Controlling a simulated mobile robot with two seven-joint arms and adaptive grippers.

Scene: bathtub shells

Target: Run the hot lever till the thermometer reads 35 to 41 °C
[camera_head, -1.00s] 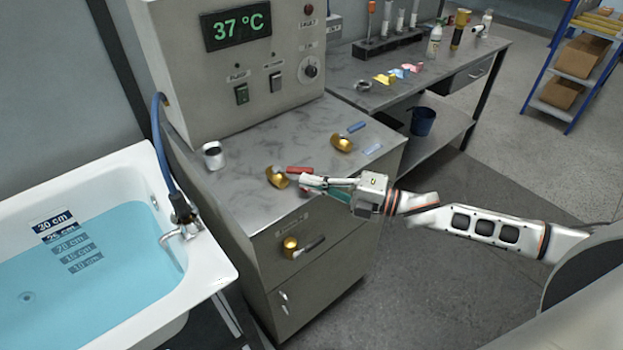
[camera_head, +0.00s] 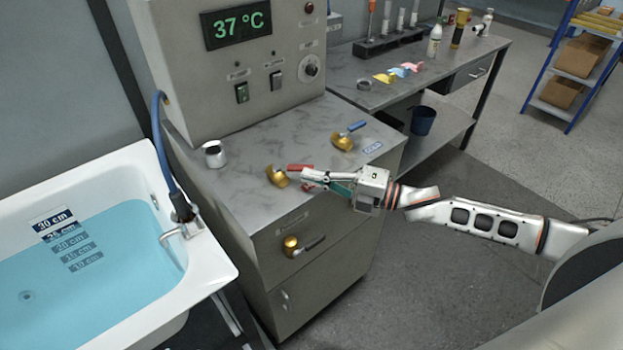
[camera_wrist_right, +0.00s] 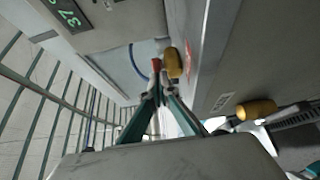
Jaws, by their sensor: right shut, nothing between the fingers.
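The thermometer display (camera_head: 236,27) on the grey cabinet reads 37 °C in green. The hot lever, with a red handle (camera_head: 299,167) on a brass valve (camera_head: 277,176), is on the counter top. My right gripper (camera_head: 305,174) is shut beside the red handle, with its tips close to it; I cannot tell whether they touch. In the right wrist view the fingers (camera_wrist_right: 157,87) meet at the tips, in front of the red handle end (camera_wrist_right: 156,65) and the brass valve (camera_wrist_right: 173,62). My left gripper is not in view.
A blue-handled valve (camera_head: 343,142) is at the back right of the counter. A third brass valve (camera_head: 291,246) with a dark handle is on the cabinet front. The bathtub (camera_head: 215,268) holds blue water at left. A small white-and-dark cylinder (camera_head: 215,155) stands on the counter.

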